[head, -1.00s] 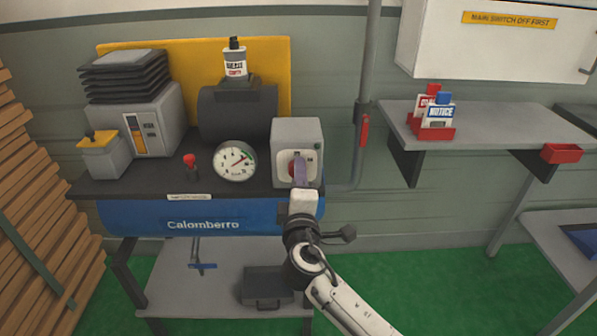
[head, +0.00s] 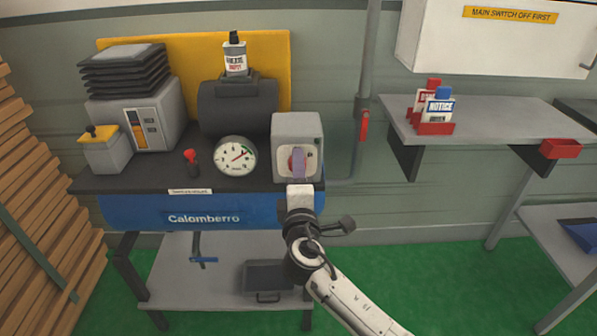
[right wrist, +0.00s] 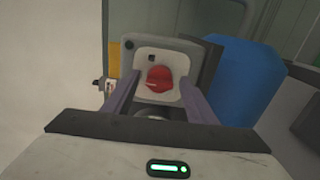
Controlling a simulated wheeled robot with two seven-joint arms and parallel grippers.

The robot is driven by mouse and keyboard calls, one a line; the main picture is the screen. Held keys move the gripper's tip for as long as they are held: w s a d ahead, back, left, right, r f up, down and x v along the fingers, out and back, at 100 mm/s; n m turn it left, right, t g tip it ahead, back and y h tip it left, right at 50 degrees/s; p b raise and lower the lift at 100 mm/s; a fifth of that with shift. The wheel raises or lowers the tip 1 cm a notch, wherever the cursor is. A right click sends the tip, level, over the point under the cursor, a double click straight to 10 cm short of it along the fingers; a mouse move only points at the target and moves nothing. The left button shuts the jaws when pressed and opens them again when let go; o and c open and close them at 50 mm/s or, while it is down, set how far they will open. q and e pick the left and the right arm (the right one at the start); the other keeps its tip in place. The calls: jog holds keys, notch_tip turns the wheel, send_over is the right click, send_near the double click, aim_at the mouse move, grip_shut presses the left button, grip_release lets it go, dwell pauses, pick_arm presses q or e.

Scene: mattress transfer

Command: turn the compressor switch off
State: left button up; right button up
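The compressor (head: 200,215) has a blue tank lettered "Calomberro" and a grey switch box (head: 297,128) at its right end. A red rotary switch (right wrist: 160,79) sits on the pale plate on the box's front. My right gripper (head: 298,163) is in front of this switch and partly hides it in the head view. In the right wrist view my right gripper's two purple fingers (right wrist: 158,98) stand apart on either side of the red switch, with gaps visible. The knob's exact setting is hard to read. My left gripper is not in view.
A round gauge (head: 236,155) and a small red-topped lever (head: 191,160) are left of the switch box. A grey pipe with a red handle (head: 364,125) runs up the wall at right. A shelf (head: 500,125) holds notice cards.

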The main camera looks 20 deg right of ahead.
jog(key=v, duration=1)
jog(key=shift+b, duration=0.4)
jog(key=shift+s+r, duration=0.1)
jog(key=shift+s, duration=0.05)
jog(key=s+d+f+m+g, duration=0.75)
jog(key=s+f, duration=0.35)
jog(key=f, duration=0.2)
jog(key=s+a+f+m+g+y, duration=0.1)
jog(key=s+f+m+g+y, duration=0.2)
jog(key=s, duration=0.6)
jog(key=s+f+m+g+y, duration=0.2)
jog(key=s+m+g, duration=0.1)
jog(key=s, duration=0.6)
jog(key=w+a+f+t+y, duration=0.1)
jog(key=a+f+t, duration=0.1)
jog(key=f, duration=0.4)
jog(key=w+a+f+t+y, duration=0.1)
jog(key=w+a+f+t, duration=0.1)
jog(key=a+f, duration=0.2)
jog(key=shift+w+f+t, duration=0.25)
jog(key=shift+f+t, duration=0.1)
jog(key=shift+f, duration=0.6)
